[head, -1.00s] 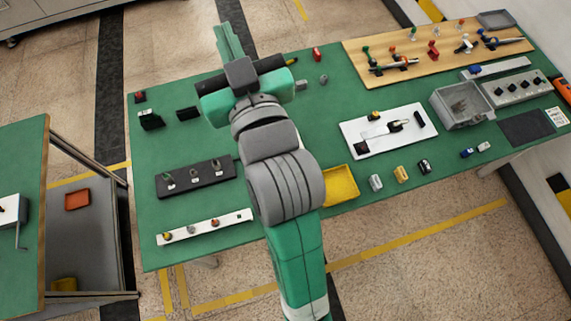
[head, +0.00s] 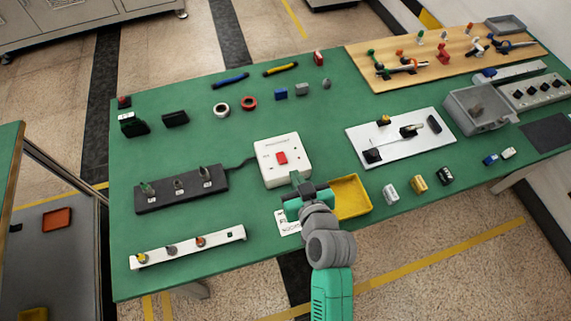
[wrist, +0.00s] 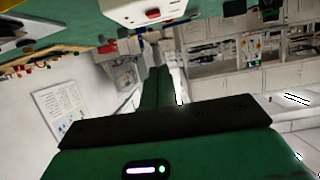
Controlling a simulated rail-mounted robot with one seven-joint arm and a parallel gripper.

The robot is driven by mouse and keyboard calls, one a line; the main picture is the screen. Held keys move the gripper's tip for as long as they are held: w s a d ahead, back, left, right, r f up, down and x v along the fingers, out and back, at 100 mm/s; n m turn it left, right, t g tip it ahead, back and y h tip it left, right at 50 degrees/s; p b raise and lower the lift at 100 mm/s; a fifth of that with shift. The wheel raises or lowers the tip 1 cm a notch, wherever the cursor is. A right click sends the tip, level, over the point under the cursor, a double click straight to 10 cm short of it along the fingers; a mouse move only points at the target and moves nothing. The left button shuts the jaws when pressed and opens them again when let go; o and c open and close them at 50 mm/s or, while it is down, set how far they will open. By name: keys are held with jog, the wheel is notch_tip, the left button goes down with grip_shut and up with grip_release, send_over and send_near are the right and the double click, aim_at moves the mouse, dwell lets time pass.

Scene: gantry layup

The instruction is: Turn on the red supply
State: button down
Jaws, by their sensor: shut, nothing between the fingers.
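In the wrist view, my closed fingers (wrist: 157,76) point away below the white box (wrist: 122,12), whose red switch (wrist: 153,14) shows at the top. The switch's on or off position is not clear.
A yellow tray (head: 352,198) lies just right of my gripper. A white panel (head: 400,150) with a latch is farther right. A white knob strip (head: 187,247) lies at the near left. Tape rolls (head: 222,110) and small blocks lie behind the box.

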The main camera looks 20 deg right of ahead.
jog(key=b, duration=0.2)
send_over(286, 170)
notch_tip(286, 170, down, 3)
jog(key=shift+s+f, duration=0.1)
jog(key=shift+f, duration=0.05)
notch_tip(286, 170, down, 3)
jog(key=shift+f+b, duration=0.2)
jog(key=shift+b, duration=0.25)
jog(key=shift+f, duration=0.4)
